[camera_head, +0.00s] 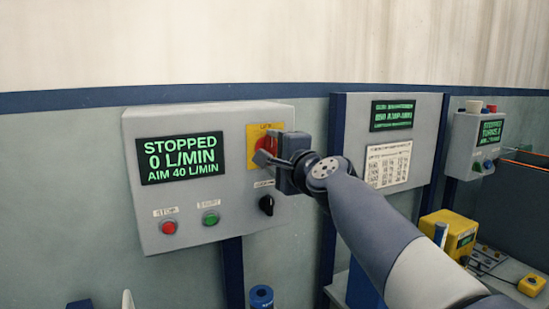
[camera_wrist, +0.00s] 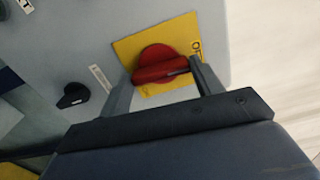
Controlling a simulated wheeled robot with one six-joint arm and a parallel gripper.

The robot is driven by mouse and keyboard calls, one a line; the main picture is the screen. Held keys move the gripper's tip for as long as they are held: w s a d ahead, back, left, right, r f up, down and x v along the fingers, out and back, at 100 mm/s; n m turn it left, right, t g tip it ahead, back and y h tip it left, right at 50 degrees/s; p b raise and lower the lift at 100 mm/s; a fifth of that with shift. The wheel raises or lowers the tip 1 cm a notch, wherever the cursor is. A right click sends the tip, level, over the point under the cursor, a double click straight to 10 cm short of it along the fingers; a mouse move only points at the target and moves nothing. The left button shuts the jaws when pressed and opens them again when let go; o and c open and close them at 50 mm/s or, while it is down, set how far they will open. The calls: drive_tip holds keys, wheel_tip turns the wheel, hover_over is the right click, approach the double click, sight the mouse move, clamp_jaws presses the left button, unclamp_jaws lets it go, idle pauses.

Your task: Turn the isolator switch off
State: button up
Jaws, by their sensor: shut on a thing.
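The isolator switch is a red rotary handle (camera_wrist: 160,68) on a yellow plate (camera_wrist: 176,39), on the grey control box (camera_head: 215,150). In the head view the red handle (camera_head: 262,144) is partly hidden behind my gripper (camera_head: 268,156). In the wrist view my gripper (camera_wrist: 165,80) has one finger on each side of the red handle and is shut on it. The handle's grip bar runs across between the two fingers. Which position the handle points to cannot be read clearly.
The box has a screen (camera_head: 181,158) reading STOPPED 0 L/MIN, a red button (camera_head: 169,227), a green button (camera_head: 210,217) and a black knob (camera_head: 266,205) just below my gripper. Another panel (camera_head: 392,145) stands to the right. A yellow box (camera_head: 450,232) sits lower right.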

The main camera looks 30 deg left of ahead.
drive_tip(key=shift+f+n, duration=0.1)
drive_tip(key=shift+n, duration=0.3)
drive_tip(key=o, duration=1)
drive_tip(key=b+v, duration=0.3)
drive_tip(key=v, duration=0.8)
drive_tip(key=shift+w+a, duration=0.1)
drive_tip(key=p+x, duration=0.3)
drive_tip(key=x, duration=0.7)
drive_tip(key=shift+w+a, duration=0.2)
drive_tip(key=shift+a, duration=0.15)
